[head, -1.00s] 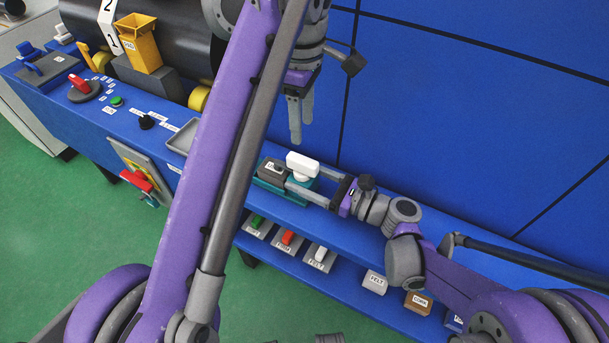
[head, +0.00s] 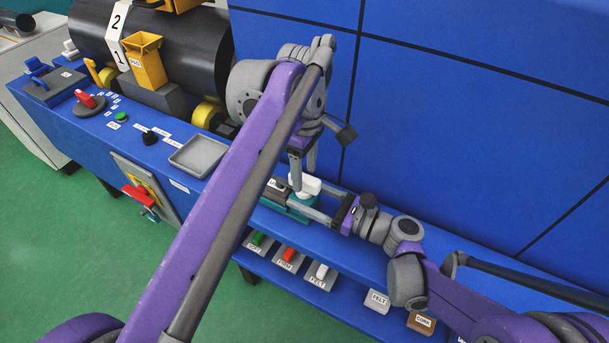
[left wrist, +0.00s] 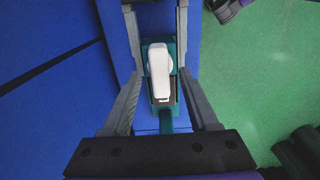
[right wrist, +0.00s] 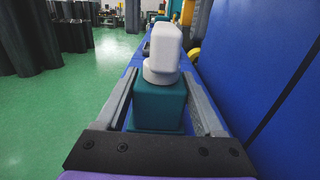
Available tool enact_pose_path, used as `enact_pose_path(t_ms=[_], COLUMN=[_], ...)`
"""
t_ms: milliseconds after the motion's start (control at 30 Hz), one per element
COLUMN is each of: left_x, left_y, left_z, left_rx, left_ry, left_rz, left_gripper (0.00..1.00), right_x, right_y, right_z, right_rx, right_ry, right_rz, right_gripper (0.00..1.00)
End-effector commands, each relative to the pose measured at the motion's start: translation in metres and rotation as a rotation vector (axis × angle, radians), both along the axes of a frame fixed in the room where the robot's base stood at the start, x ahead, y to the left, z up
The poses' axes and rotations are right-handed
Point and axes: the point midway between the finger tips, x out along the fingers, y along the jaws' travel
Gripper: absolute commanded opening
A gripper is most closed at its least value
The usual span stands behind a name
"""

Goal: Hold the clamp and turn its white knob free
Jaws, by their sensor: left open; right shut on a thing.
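The clamp has a teal body (head: 298,212) and sits on the blue bench with a dark labelled block at its left end. Its white knob (head: 309,184) is an elongated bar on a round hub; it also shows in the left wrist view (left wrist: 159,68) and the right wrist view (right wrist: 162,50). My right gripper (head: 305,203) comes in level from the right and is shut on the teal body. My left gripper (head: 303,178) points down at the knob, open, with a finger on either side of it in its own view. I cannot tell whether they touch it.
A grey tray (head: 199,156) lies left of the clamp. A yellow bin (head: 146,60) stands before a large black cylinder (head: 180,50). The lower shelf holds labelled blocks (head: 377,302). A blue panel wall (head: 470,150) rises close behind the bench.

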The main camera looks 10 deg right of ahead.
Motion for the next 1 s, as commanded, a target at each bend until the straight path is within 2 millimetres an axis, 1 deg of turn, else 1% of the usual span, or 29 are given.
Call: enact_pose_path(t_ms=[33,100,200,500,567,600,667,700,833,867,1000], left_x=[0.0,0.0,0.0,0.0,0.0,0.0,0.0,0.0,0.0,0.0,0.0], left_y=[0.0,0.0,0.0,0.0,0.0,0.0,0.0,0.0,0.0,0.0,0.0], left_z=[-0.007,-0.013,-0.019,-0.021,-0.021,-0.021,-0.021,-0.021,-0.021,-0.021,-0.021], left_rx=[0.0,0.0,0.0,0.0,0.0,0.0,0.0,0.0,0.0,0.0,0.0], left_ry=[0.0,0.0,0.0,0.0,0.0,0.0,0.0,0.0,0.0,0.0,0.0], left_rz=[0.001,0.001,0.0,0.0,0.0,0.0,0.0,0.0,0.0,0.0,0.0], left_gripper=[0.6,0.6,0.6,0.6,0.51,0.44,0.33,0.26,0.02,0.0,0.0], right_x=[0.0,0.0,0.0,0.0,0.0,0.0,0.0,0.0,0.0,0.0,0.0], right_y=[0.0,0.0,0.0,0.0,0.0,0.0,0.0,0.0,0.0,0.0,0.0], right_z=[0.0,0.0,0.0,0.0,0.0,0.0,0.0,0.0,0.0,0.0,0.0], right_rx=[0.0,0.0,0.0,0.0,0.0,0.0,0.0,0.0,0.0,0.0,0.0], right_ry=[0.0,0.0,0.0,0.0,0.0,0.0,0.0,0.0,0.0,0.0,0.0], right_rz=[0.0,0.0,0.0,-0.001,-0.001,-0.001,-0.001,-0.001,-0.001,-0.001,-0.001], right_gripper=[0.0,0.0,0.0,0.0,0.0,0.0,0.0,0.0,0.0,0.0,0.0])
